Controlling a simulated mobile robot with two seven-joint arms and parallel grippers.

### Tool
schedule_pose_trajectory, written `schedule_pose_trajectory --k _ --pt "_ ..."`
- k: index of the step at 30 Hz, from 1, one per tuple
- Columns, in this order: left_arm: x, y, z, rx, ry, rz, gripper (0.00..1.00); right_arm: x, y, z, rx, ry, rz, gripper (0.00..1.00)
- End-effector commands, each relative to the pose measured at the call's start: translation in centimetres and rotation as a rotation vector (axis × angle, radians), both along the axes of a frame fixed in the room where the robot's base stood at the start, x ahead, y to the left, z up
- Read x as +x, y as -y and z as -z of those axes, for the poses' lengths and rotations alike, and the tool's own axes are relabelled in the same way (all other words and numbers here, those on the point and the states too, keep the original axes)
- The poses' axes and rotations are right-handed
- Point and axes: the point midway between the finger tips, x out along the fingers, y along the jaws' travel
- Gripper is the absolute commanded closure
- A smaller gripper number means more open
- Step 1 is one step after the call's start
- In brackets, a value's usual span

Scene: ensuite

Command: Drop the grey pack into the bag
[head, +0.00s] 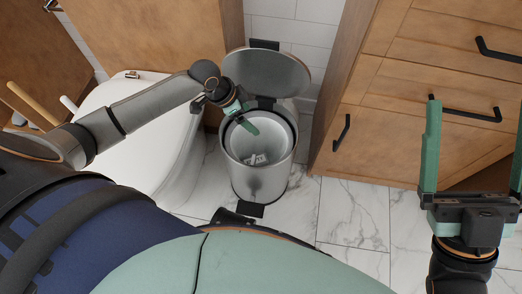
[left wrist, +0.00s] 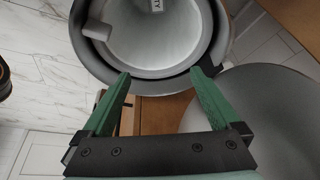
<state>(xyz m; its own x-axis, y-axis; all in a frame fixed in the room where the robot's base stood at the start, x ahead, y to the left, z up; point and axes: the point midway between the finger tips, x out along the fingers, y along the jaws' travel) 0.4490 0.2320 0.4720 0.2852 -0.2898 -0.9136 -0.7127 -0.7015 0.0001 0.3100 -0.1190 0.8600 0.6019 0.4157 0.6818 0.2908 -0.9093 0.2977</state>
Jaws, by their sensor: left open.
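The steel pedal bin (head: 258,180) stands on the floor with its lid (head: 268,72) raised. Its pale inner lining (head: 278,138), which may be the bag, shows inside the rim; it also shows in the left wrist view (left wrist: 155,45). A pale item with dark print (head: 255,159) lies low inside; I cannot tell whether it is the grey pack. A small grey block (left wrist: 97,30) shows at the bin's inner edge in the left wrist view. My left gripper (head: 249,124) is open and empty over the bin mouth, with fingers apart (left wrist: 164,76). My right gripper (head: 476,110) is open and empty at the right.
A white toilet (head: 135,145) stands left of the bin. A wooden cabinet with black handles (head: 400,95) stands to the right. Marble floor (head: 350,215) is clear between the bin and my right gripper. The raised lid is close behind my left gripper.

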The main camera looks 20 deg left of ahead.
Motion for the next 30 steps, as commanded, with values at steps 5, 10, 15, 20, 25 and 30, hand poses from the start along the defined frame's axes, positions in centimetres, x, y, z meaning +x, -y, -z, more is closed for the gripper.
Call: schedule_pose_trajectory --k 5,10,15,20,25,30 --pt "-1.1 -1.2 -4.3 0.003 0.002 0.001 0.04 -0.1 0.1 -2.9 0.001 0.013 0.002 0.0" --pt "-2.1 -2.3 -7.4 0.003 0.002 0.001 0.04 -0.3 0.2 -4.8 -0.02 0.042 0.019 0.0" --pt "-2.8 -3.0 -9.4 0.003 0.002 0.0 0.04 -0.2 0.6 -5.8 -0.025 0.053 0.047 0.0" --pt "-3.1 -3.1 -10.0 0.001 0.001 0.0 0.04 -0.2 0.7 -5.9 -0.03 0.055 0.053 0.0" --pt "-3.1 -3.1 -10.0 0.001 0.001 0.0 0.04 -0.2 0.7 -5.8 -0.03 0.052 0.052 0.0" --pt "-3.1 -3.1 -10.0 0.001 0.001 0.0 0.04 -0.2 0.6 -5.8 -0.029 0.051 0.052 0.0"
